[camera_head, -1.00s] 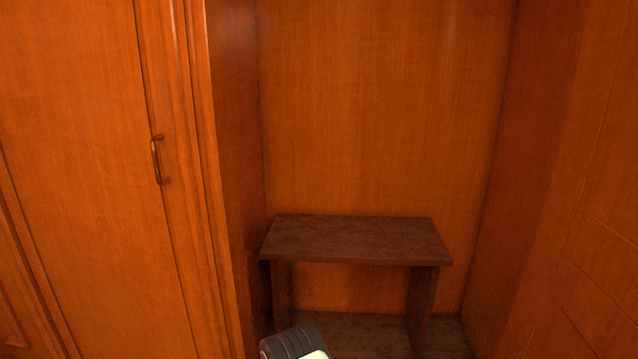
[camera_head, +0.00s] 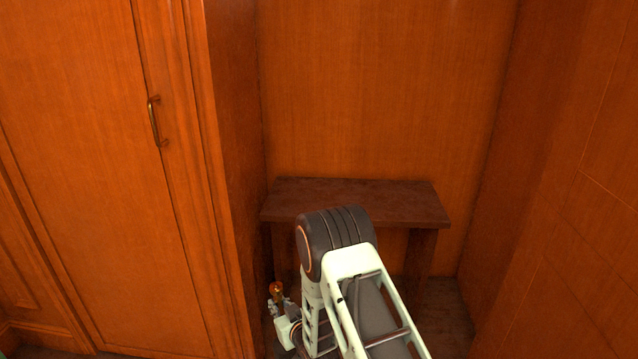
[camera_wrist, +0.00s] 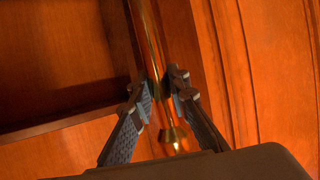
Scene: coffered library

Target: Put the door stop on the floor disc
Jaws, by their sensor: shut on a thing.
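The door stop looks like a brass piece with a long shaft and a flared knob (camera_wrist: 173,136) in the wrist view. My gripper (camera_wrist: 162,90) has its two dark fingers on either side of the shaft and is shut on it. In the head view my gripper (camera_head: 281,310) is low, left of the small table's front, with a small orange-brass part (camera_head: 276,288) at it. The rest of the door stop is hard to make out there. I cannot identify the floor disc in any view.
A small dark wooden table (camera_head: 400,202) stands in the panelled alcove, partly hidden by my arm. A tall cabinet door with a brass handle (camera_head: 154,122) is at left. A panelled wall (camera_head: 570,180) closes the right.

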